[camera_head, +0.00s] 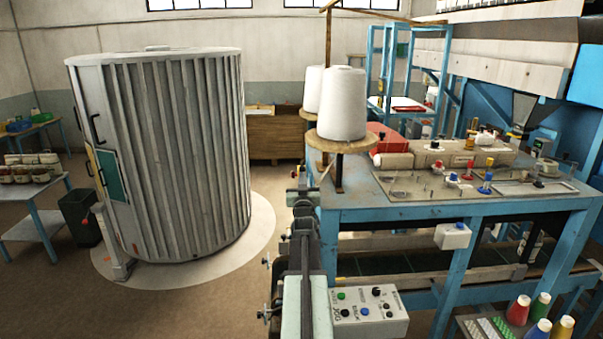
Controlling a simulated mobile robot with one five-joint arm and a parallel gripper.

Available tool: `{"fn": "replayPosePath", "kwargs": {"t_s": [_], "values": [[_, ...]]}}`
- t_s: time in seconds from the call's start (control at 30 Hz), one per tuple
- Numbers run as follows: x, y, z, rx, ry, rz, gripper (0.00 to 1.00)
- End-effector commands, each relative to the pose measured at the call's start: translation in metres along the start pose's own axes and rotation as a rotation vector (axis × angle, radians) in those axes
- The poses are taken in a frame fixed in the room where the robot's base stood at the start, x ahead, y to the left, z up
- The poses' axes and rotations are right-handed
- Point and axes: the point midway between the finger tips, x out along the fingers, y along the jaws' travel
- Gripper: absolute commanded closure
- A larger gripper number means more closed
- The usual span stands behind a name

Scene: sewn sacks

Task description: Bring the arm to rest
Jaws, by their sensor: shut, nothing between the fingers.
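My gripper is not in view in the head camera, and I make out no part of my arm with certainty. The task names no other object. A blue-framed machine table (450,212) stands at the right, with spools and fittings on its top. White thread cones (342,105) stand on a round wooden disc (340,142) at the table's left corner.
A large ribbed grey cylinder (175,150) stands on a pale round floor plate (255,235) at the left. A dark rail (305,255) with a control box (369,309) runs up the middle. Brown floor (190,305) is clear at lower left. Coloured cones (518,310) stand at lower right.

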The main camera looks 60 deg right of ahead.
Motion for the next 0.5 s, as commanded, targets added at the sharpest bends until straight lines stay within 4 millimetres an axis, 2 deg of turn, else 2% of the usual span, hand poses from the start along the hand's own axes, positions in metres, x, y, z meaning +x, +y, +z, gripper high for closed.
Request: {"fn": "replayPosePath", "kwargs": {"t_s": [0.03, 0.13, 0.5], "values": [[-0.012, 0.000, -0.001, 0.000, 0.000, 0.000, 1.00], [-0.022, 0.000, -0.002, 0.000, 0.000, 0.000, 1.00], [-0.026, -0.001, -0.003, 0.000, 0.000, -0.001, 1.00]]}}
